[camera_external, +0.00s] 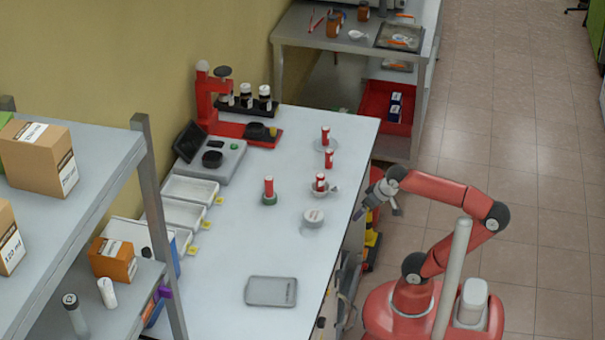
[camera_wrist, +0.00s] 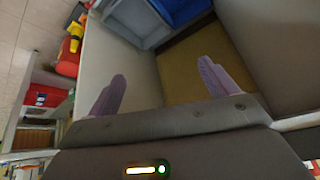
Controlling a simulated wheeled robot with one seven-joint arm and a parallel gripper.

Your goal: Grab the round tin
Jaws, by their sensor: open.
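The round tin (camera_external: 313,217) is a small, pale, low cylinder on the light bench top, near the bench's right edge in the external view. It stands upright with nothing touching it. My gripper (camera_external: 377,209) is to the right of the tin, by the bench's right edge, clearly apart from it. In the wrist view my gripper (camera_wrist: 160,86) shows two purple fingers spread wide with nothing between them. The tin does not show in the wrist view.
A red-and-white tube on a green base (camera_external: 269,190) and a small dish with a red tube (camera_external: 321,186) stand near the tin. A grey tray (camera_external: 271,291) lies at the bench front. White bins (camera_external: 184,215) line the left. The bench around the tin is clear.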

